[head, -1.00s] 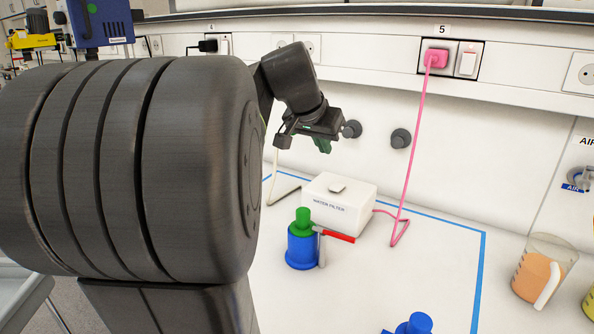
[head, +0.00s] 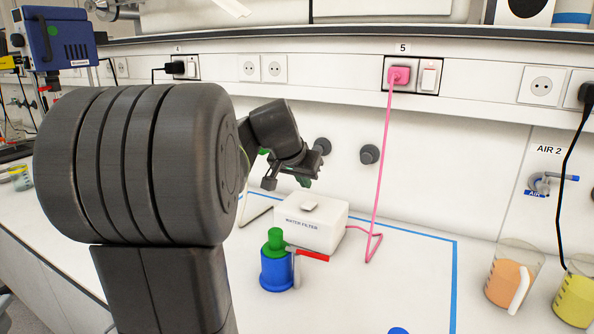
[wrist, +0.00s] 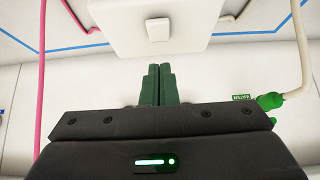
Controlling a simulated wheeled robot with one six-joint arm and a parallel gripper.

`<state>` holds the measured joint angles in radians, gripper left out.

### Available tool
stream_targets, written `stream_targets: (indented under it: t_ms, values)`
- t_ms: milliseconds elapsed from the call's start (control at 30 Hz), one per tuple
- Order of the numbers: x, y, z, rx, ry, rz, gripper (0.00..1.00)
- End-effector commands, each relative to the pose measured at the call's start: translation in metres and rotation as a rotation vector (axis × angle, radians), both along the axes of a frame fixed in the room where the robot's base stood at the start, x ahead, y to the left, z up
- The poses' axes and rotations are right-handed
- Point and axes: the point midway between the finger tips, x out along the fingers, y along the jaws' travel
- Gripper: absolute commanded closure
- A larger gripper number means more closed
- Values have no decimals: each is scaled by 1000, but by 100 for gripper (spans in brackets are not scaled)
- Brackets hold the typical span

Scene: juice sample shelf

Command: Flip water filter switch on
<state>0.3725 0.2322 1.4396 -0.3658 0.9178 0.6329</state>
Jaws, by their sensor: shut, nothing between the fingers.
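The water filter (head: 305,232) is a white labelled box on the bench. A small pale rocker switch (head: 310,206) sits on its top, and the wrist view also shows this switch (wrist: 158,29) on the box's white face (wrist: 195,20). My gripper (head: 304,182) is just above and behind the box in the head view. Its green fingers (wrist: 158,68) are together, empty, and line up with the switch in the wrist view, with a gap between. I cannot tell which way the switch is tipped.
A pink cable (head: 380,165) runs from the filter to a pink plug (head: 399,75) in socket 5, beside a wall switch (head: 428,78). A blue and green bottle (head: 276,265) with a red-handled tap (head: 312,255) stands before the filter. Beakers (head: 507,282) stand at right.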

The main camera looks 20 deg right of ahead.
Motion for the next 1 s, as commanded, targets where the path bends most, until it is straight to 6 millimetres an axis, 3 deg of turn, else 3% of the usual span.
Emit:
stream_targets:
  t_ms: [67, 300, 1000]
  values:
    - [5, -8, -14, 1, 3, -3, 100]
    - [2, -2, -44, 0, 0, 1, 100]
    - [0, 0, -59, -26, -23, 1, 100]
